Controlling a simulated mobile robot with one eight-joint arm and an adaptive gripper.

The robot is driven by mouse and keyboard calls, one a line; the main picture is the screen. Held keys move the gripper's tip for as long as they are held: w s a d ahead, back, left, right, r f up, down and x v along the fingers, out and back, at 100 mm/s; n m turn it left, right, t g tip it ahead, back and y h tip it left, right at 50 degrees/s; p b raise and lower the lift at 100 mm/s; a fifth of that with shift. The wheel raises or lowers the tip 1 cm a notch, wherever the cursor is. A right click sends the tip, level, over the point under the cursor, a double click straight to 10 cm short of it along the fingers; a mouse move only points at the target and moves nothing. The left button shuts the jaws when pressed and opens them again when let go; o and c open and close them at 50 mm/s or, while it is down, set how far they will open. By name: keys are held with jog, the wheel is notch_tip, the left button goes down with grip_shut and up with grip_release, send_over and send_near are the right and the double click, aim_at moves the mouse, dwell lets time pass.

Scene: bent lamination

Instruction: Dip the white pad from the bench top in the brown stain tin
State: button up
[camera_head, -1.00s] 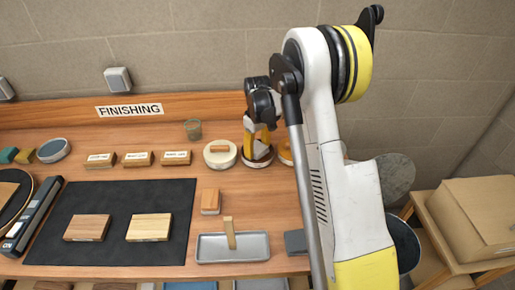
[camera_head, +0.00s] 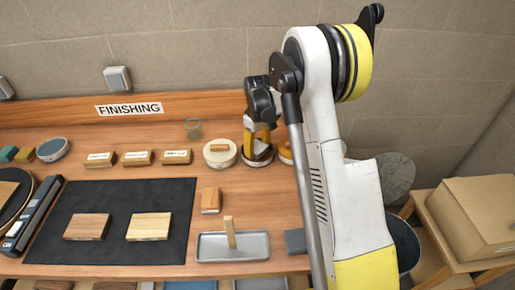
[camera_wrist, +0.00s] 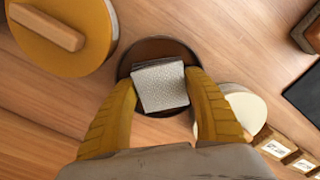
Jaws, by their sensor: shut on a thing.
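My gripper (camera_wrist: 160,92) has yellow fingers shut on the white pad (camera_wrist: 158,84), a square, rough-surfaced piece. The pad is over the round opening of the brown stain tin (camera_wrist: 143,50), with dark brown showing around it. The pictures do not show clearly whether it touches the stain. In the head view my gripper (camera_head: 257,142) points down at the brown tin (camera_head: 257,160), which stands at the back of the bench. The pad is mostly hidden there by the fingers.
A cream tin (camera_head: 220,158) stands close left of the brown tin. An amber tin (camera_head: 285,153) is close right, partly behind my arm. Labelled blocks (camera_head: 138,158) stand further left, a grey tray (camera_head: 250,254) in front. The black mat (camera_head: 115,198) holds two wood samples.

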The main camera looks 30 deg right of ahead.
jog(key=shift+r+p, duration=0.65)
jog(key=shift+r, duration=0.85)
jog(key=shift+r+p, duration=1.4)
jog(key=shift+r, duration=1.05)
